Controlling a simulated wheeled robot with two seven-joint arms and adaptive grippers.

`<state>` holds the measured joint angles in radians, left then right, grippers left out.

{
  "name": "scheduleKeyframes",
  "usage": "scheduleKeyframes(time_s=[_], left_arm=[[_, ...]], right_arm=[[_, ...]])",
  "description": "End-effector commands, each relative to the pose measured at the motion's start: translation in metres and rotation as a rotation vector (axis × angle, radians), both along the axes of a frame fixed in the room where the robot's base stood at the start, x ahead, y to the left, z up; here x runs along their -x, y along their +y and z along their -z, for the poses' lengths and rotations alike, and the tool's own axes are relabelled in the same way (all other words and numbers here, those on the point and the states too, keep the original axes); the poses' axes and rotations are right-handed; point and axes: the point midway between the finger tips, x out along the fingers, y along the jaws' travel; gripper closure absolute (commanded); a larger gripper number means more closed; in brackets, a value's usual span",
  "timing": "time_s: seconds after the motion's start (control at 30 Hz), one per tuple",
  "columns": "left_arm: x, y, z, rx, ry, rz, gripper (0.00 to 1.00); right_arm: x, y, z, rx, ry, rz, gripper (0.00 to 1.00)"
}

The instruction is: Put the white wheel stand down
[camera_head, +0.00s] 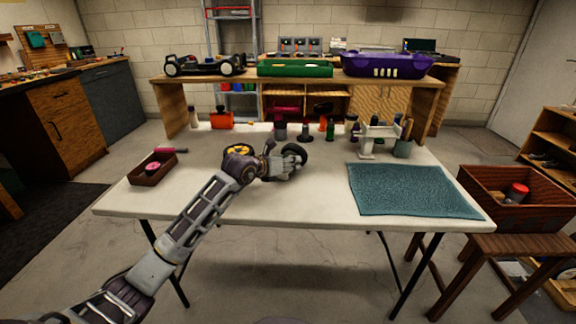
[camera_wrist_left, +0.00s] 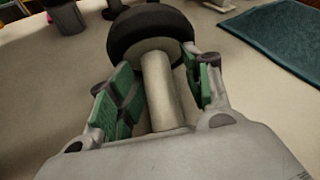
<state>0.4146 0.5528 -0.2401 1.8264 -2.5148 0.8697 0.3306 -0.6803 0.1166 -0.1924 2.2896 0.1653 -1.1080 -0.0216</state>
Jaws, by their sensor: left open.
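The white wheel stand (camera_wrist_left: 160,90) is a pale upright-looking cylinder in the left wrist view, with a black tyre (camera_wrist_left: 150,25) at its far end. My left gripper (camera_wrist_left: 158,88) is open, with one green-padded finger on each side of the cylinder. A gap shows beside the left finger; whether the right finger touches cannot be told. In the head view my left gripper (camera_head: 288,162) is low over the middle of the white table, and the black tyre (camera_head: 297,150) shows just beyond it. The stand itself is mostly hidden there by the gripper. My right gripper is not in view.
A teal mat (camera_head: 415,190) lies on the table's right side. A white frame-like stand (camera_head: 378,139) and a cup of tools (camera_head: 403,148) are behind it. Bottles line the back edge. A small dark tray (camera_head: 153,169) is at left. The table's front is clear.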

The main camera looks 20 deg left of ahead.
Motion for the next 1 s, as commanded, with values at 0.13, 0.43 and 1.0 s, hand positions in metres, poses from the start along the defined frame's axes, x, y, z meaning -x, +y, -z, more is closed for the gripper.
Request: scheduleKeyframes(time_s=[0.13,0.43,1.0], left_arm=[[0.014,0.006,-0.006,-0.002,-0.002,-0.001,0.50],[0.042,0.015,-0.018,0.000,-0.002,0.000,0.50],[0.089,0.031,-0.039,0.001,-0.004,-0.001,0.50]], right_arm=[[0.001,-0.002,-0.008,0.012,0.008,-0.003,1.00],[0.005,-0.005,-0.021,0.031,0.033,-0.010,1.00],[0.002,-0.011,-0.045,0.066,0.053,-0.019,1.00]])
